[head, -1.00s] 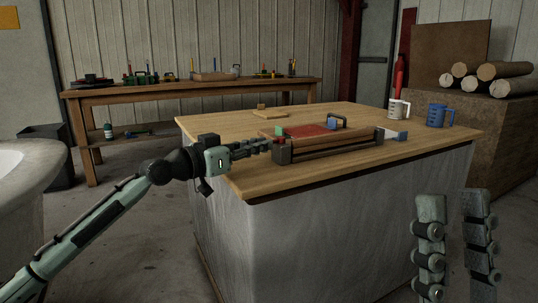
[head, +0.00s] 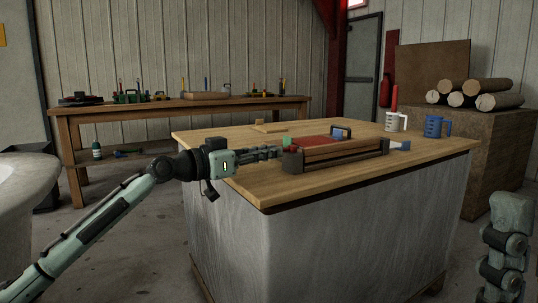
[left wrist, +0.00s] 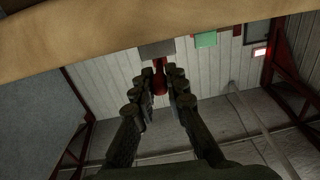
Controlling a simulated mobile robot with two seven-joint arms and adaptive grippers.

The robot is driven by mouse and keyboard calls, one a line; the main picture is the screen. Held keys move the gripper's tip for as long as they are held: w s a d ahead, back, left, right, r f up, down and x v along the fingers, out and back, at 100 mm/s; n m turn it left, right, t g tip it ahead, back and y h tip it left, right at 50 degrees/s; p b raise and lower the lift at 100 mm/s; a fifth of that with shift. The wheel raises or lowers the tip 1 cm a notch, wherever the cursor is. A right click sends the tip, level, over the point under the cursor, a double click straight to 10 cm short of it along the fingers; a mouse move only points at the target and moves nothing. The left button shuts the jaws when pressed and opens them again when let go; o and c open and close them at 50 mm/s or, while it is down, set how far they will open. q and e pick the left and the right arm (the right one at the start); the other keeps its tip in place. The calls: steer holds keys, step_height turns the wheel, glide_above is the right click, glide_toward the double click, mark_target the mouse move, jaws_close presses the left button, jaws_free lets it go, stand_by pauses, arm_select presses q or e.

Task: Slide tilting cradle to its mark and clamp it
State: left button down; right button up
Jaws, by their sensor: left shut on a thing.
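In the left wrist view the red part (left wrist: 161,84) stands between the fingertips, below a grey block (left wrist: 157,50). A green block (head: 286,141) sits just behind. I cannot make out the mark.
A small wooden piece (head: 268,126) lies at the back. The table front (head: 265,195) is clear.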

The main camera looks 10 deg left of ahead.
arm_select(q)
steer(key=c, duration=1.5)
jaws_free()
steer(key=shift+c, duration=0.2)
steer(key=shift+s+a, duration=0.1)
steer(key=shift+a, duration=0.05)
steer(key=v, duration=1.1)
steer(key=shift+s+a, duration=0.2)
steer(key=shift+s, duration=0.05)
steer(key=shift+d, duration=0.1)
